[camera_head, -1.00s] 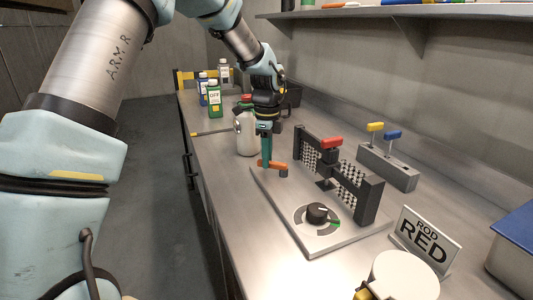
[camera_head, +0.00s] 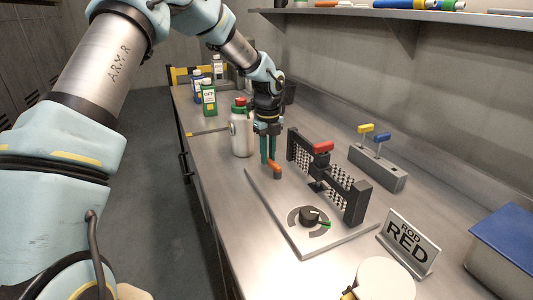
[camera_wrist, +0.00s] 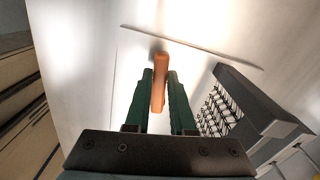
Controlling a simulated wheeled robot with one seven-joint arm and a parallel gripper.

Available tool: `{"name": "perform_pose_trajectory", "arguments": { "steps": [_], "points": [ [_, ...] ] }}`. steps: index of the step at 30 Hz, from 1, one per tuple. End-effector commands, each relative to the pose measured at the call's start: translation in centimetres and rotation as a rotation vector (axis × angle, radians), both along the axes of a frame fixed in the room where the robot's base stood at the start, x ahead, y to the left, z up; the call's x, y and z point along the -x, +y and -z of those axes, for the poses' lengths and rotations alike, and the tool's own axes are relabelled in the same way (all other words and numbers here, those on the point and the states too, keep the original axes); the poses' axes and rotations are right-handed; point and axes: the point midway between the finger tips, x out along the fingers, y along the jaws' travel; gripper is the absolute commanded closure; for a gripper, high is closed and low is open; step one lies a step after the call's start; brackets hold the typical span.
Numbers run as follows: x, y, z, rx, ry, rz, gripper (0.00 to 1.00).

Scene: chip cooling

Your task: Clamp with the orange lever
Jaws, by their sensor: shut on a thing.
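The orange lever (camera_head: 275,167) sits on a short post at the far left corner of the grey base plate (camera_head: 289,235). My gripper (camera_head: 268,160) is at the lever with its green fingers pointing down. In the wrist view the orange lever (camera_wrist: 160,82) lies lengthwise between the two fingers (camera_wrist: 162,76), which are shut on it. The clamp's dark frame with ribbed blocks (camera_head: 356,201) stands on the plate, and a red-handled rod (camera_head: 323,147) is in its middle. The frame also shows in the wrist view (camera_wrist: 250,100).
A black dial (camera_head: 310,215) is at the plate's near end. A rod holder (camera_head: 378,168) with yellow and blue handles stands right. A sign reading "ROD RED" (camera_head: 408,243) is nearer. A white bottle (camera_head: 241,135) stands close left of my gripper; a shelf (camera_head: 420,17) hangs above.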

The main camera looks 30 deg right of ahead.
Motion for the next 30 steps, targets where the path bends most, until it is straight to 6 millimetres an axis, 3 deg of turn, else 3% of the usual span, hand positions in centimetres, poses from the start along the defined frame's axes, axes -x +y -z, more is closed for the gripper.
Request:
{"name": "perform_pose_trajectory", "arguments": {
  "steps": [16, 17, 18, 24, 30],
  "points": [
    [0.02, -0.23, -0.05, 0.002, -0.001, 0.025, 1.0],
    [0.02, -0.23, -0.05, 0.002, -0.001, 0.025, 0.74],
    [0.02, -0.23, -0.05, 0.002, -0.001, 0.024, 0.7],
    [0.01, -0.17, -0.02, 0.001, 0.0, 0.023, 0.47],
    [0.0, -0.14, 0.0, 0.0, 0.0, 0.022, 0.47]
  ]
}}
